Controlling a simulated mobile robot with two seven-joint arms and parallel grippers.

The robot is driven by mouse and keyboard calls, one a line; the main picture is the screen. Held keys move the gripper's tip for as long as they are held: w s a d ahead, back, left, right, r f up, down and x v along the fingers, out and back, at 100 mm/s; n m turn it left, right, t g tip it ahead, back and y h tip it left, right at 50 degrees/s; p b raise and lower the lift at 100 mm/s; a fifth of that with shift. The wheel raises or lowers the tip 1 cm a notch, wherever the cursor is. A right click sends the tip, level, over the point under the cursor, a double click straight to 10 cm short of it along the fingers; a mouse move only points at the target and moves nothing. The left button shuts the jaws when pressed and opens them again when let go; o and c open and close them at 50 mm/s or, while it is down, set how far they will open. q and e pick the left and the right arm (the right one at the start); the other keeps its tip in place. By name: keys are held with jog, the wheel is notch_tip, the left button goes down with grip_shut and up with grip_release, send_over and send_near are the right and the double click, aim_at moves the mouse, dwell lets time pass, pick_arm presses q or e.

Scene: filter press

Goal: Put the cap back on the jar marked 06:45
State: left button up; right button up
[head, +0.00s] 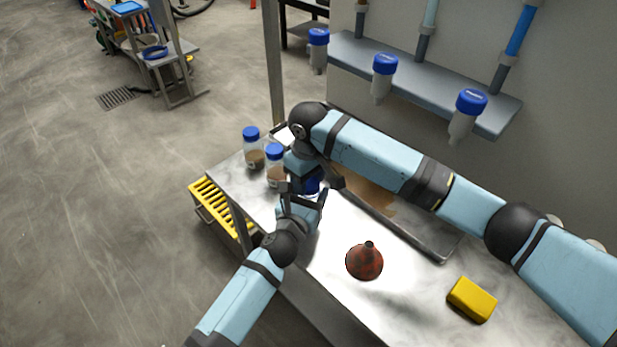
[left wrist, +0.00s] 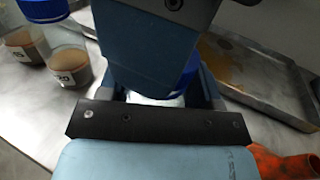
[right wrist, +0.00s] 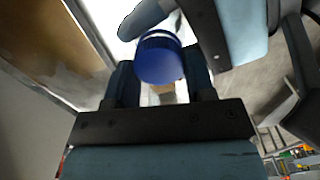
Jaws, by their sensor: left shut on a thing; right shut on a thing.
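My left gripper (head: 306,197) is shut on a jar at the bench's left end. Only a pale strip of the jar (left wrist: 155,99) shows between its fingers in the left wrist view. My right gripper (right wrist: 163,82) is shut on a blue cap (right wrist: 160,58), directly above the left gripper. The cap also shows in the head view (head: 311,185). Whether the cap touches the jar's rim is hidden. Two blue-capped jars with brown contents, a farther one (head: 254,158) and a nearer one (head: 275,178), stand beside the grippers. I cannot read any time on their labels.
A shallow metal tray (head: 425,245) with brown residue lies behind the grippers. A red-brown funnel (head: 365,263) and a yellow block (head: 472,299) stand on the bench to the right. Blue-capped bottles (head: 384,75) hang along the wall shelf.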

pick_arm(q)
jog(key=shift+s+d+r, duration=0.1)
jog(key=shift+d+r, duration=0.1)
jog(key=shift+r, duration=0.05)
pick_arm(e)
jog(key=shift+s+d+f, duration=0.1)
jog(key=shift+d+f, duration=0.05)
jog(key=shift+f, duration=0.4)
jog(key=shift+r, duration=0.35)
jog(key=shift+r, duration=0.15)
pick_arm(q)
jog(key=shift+a+f, duration=0.15)
jog(key=shift+f, duration=0.05)
pick_arm(e)
jog(key=shift+r, duration=0.4)
jog(key=shift+f, duration=0.45)
pick_arm(q)
jog(key=shift+d+r, duration=0.2)
jog(key=shift+r, duration=0.05)
pick_arm(e)
jog(key=shift+f, duration=0.5)
jog(key=shift+r, duration=0.4)
